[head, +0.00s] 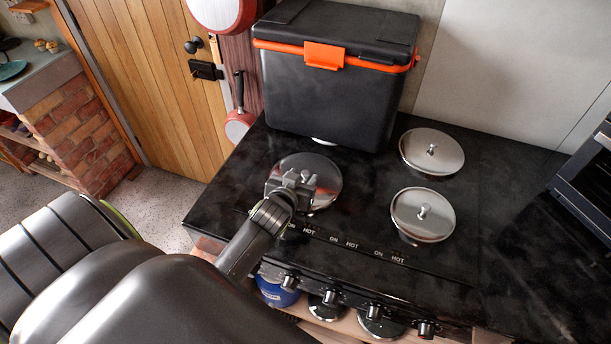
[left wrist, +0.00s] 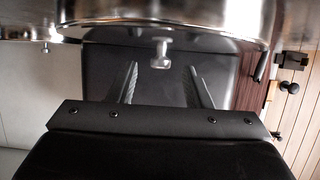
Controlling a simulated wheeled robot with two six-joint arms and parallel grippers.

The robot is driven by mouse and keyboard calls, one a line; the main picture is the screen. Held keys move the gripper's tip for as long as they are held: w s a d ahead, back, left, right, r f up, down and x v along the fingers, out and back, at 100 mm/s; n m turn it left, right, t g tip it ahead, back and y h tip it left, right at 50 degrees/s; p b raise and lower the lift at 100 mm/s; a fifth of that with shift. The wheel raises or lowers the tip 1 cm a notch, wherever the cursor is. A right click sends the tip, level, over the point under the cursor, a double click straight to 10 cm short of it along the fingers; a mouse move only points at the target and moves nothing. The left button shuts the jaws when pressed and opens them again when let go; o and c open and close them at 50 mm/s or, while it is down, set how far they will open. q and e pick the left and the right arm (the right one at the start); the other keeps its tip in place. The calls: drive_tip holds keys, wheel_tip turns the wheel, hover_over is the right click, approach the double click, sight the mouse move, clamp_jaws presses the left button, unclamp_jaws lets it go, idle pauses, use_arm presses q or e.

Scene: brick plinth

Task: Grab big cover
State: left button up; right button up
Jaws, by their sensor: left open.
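The big cover (head: 326,183) is a round, shiny metal lid lying on the black hob, at the front left burner. My left gripper (head: 297,181) is over it and hides its left part and its knob in the head view. In the left wrist view, which is upside down, the lid (left wrist: 160,14) spans the top edge. Its knob (left wrist: 160,52) shows in line with the gap between the two fingers (left wrist: 163,85), close to the tips. The gripper is open. Whether the fingers flank the knob or stop just short of it, I cannot tell.
Two smaller metal lids, one behind (head: 431,152) and one in front (head: 422,215), lie to the right on the hob (head: 365,190). A black cool box (head: 330,95) with an orange latch stands behind. An oven (head: 590,180) is at the right edge. Knobs line the hob's front.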

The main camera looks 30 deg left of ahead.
use_arm(q)
drive_tip(key=shift+w+a+f, duration=0.15)
drive_tip(key=shift+w+f, duration=0.1)
drive_tip(key=shift+w, duration=0.35)
clamp_jaws()
